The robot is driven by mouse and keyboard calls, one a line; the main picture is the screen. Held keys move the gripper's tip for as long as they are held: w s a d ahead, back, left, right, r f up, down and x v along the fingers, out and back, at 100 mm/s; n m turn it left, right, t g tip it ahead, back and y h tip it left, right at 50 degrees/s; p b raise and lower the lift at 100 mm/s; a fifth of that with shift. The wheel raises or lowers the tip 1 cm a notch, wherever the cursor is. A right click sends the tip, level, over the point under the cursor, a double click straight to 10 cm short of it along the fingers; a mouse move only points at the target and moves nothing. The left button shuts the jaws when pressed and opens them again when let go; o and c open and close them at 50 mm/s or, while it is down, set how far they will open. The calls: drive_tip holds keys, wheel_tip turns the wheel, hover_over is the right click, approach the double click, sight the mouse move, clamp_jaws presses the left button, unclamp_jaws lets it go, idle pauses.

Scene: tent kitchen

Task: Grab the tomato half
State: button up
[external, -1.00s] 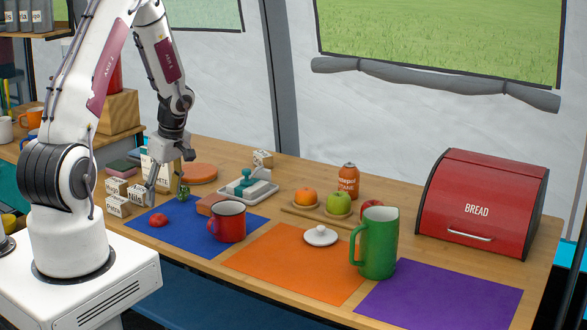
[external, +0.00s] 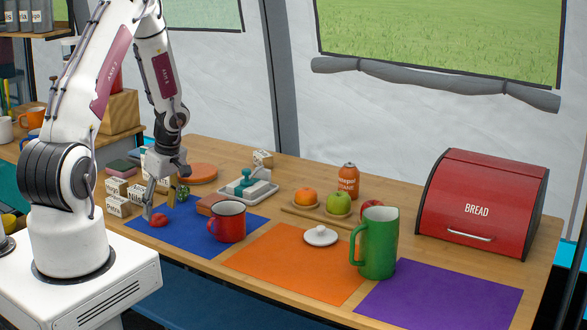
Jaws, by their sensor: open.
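The tomato half (external: 159,220) is a small red dome on the left part of the blue mat (external: 190,243). My gripper (external: 160,208) points down above the mat, with one finger close beside the tomato half on its left and the other finger farther right and behind it. The gripper is open and holds nothing. I cannot tell whether a finger touches the tomato half.
A red mug (external: 229,222) and a brown block (external: 211,204) stand right of the tomato half. A small green jar (external: 182,194) is close behind the gripper. Several lettered blocks (external: 118,206) are at the left. The orange mat's (external: 270,262) front is clear.

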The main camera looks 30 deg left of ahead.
sight(158, 219)
drive_tip(key=shift+x, duration=1.25)
drive_tip(key=c, duration=1)
